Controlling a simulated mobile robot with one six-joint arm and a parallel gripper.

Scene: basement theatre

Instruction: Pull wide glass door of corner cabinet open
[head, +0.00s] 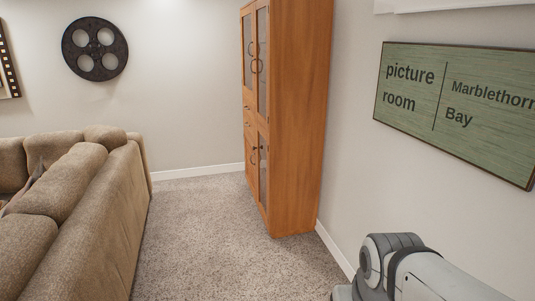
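A tall orange-brown wooden cabinet (297,120) stands against the right wall, seen mostly from its side. Its front faces left and shows at a steep angle. Two narrow glass doors (262,60) with dark curved handles (256,65) sit in its upper part, and they look shut. Drawers with small knobs (247,115) are in the middle. Lower doors, also with glass and dark handles (258,150), are below. I cannot tell which door is the wide one. A white and grey part of my arm shows at the bottom right. My gripper is not in view.
A brown sofa (85,215) fills the left. Clear carpet (205,240) runs between it and the cabinet. A green sign (455,108) hangs on the right wall. A dark film reel (95,49) hangs on the back wall.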

